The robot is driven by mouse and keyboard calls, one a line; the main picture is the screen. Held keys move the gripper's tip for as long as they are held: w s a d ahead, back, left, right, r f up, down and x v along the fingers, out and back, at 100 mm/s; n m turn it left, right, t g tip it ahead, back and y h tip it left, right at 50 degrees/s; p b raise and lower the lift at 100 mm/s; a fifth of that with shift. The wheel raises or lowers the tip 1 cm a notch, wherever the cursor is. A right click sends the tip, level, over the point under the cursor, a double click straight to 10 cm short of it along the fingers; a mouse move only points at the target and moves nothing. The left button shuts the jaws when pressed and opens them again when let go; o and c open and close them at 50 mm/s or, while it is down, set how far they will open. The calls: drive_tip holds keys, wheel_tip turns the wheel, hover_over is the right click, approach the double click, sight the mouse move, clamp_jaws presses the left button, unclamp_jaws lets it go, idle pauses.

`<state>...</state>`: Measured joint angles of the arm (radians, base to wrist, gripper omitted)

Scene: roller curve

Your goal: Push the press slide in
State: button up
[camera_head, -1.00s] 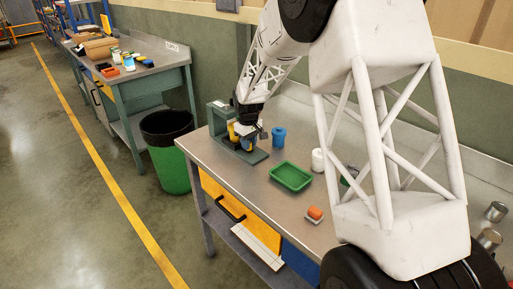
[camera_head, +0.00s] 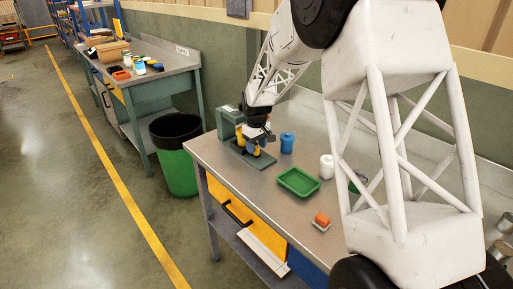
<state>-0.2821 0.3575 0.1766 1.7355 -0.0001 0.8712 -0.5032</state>
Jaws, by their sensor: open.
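The press (camera_head: 229,121) is a small grey-green frame on a flat base plate, at the left end of the metal workbench. A yellow part (camera_head: 239,133) shows between its upright and my gripper; I cannot tell for sure whether it is the slide. My gripper (camera_head: 256,151) points down over the front of the press, low above the base plate. Its fingers are small here and look apart. The wrist hides part of the press, and I cannot tell whether the fingers touch it.
A blue jar (camera_head: 287,143) stands just right of the press. A green tray (camera_head: 298,182), a white jar (camera_head: 327,167) and an orange-topped block (camera_head: 321,221) are further right on the workbench (camera_head: 258,190). A green bin (camera_head: 177,165) stands on the floor left of it.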

drive_tip(key=shift+r, duration=3.45)
drive_tip(key=shift+c, duration=1.4)
drive_tip(key=shift+s+d+f+n+y, duration=0.15)
drive_tip(key=shift+d+n+y, duration=0.2)
drive_tip(key=shift+n, duration=0.45)
drive_tip(key=shift+d+f+n+y, duration=0.2)
drive_tip(key=shift+n+y, duration=0.25)
drive_tip(key=shift+n, duration=0.35)
drive_tip(key=shift+d+n+y, duration=0.3)
drive_tip(key=shift+n+y, duration=0.2)
drive_tip(key=shift+n, duration=0.45)
drive_tip(key=shift+d+n+y, duration=0.3)
drive_tip(key=shift+n+y, duration=0.2)
drive_tip(key=shift+n, duration=0.5)
drive_tip(key=shift+d+n+y, duration=0.3)
drive_tip(key=shift+n+y, duration=0.2)
drive_tip(key=shift+n, duration=0.45)
